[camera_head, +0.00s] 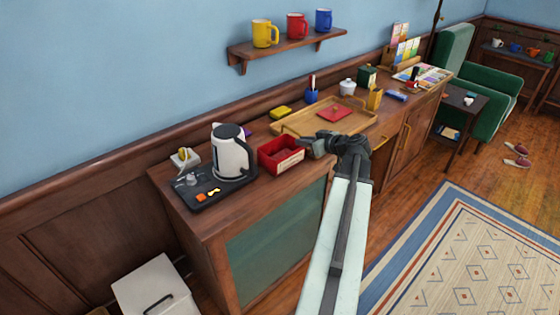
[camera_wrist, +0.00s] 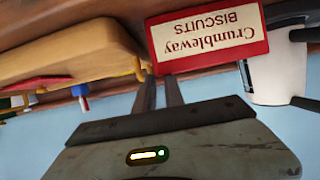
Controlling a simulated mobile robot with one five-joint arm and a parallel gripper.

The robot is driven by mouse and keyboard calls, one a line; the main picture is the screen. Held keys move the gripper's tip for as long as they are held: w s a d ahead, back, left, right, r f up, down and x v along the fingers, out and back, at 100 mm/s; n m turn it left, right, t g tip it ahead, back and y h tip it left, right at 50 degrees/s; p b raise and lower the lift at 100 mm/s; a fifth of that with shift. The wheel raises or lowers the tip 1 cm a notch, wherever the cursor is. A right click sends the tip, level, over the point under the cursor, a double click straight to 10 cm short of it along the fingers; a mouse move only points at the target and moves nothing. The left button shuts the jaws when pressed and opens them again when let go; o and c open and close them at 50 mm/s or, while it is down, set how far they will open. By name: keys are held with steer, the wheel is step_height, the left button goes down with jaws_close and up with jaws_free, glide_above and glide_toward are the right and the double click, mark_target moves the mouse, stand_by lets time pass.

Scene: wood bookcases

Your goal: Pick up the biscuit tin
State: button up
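The biscuit tin (camera_head: 290,162) is a red box with a cream label, on the wooden cabinet top between the kettle and the wooden tray. Its top looks open in the head view. In the wrist view the tin (camera_wrist: 205,60) appears upside down, its label reading "Crumbleway Biscuits". My gripper (camera_head: 309,145) is just right of the tin, pointing left towards it. In the wrist view my gripper's fingers (camera_wrist: 161,82) show a narrow gap with nothing between them. They overlap the tin's edge region in the picture; whether they touch it I cannot tell.
A white kettle (camera_head: 229,157) on a black tray (camera_head: 205,200) stands close left of the tin. A wooden tray (camera_head: 297,124) with a flat red item (camera_head: 335,113) lies behind my gripper. A mug shelf (camera_head: 285,48) hangs above.

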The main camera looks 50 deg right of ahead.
steer(key=b+x, duration=0.1)
steer(key=x, duration=0.4)
steer(key=shift+d+b, duration=0.15)
steer(key=shift+b, duration=0.2)
jaws_close()
stand_by(0.8)
steer(key=shift+r, duration=0.1)
step_height(320, 180, up, 10)
steer(key=p, duration=1)
steer(key=shift+r, duration=0.15)
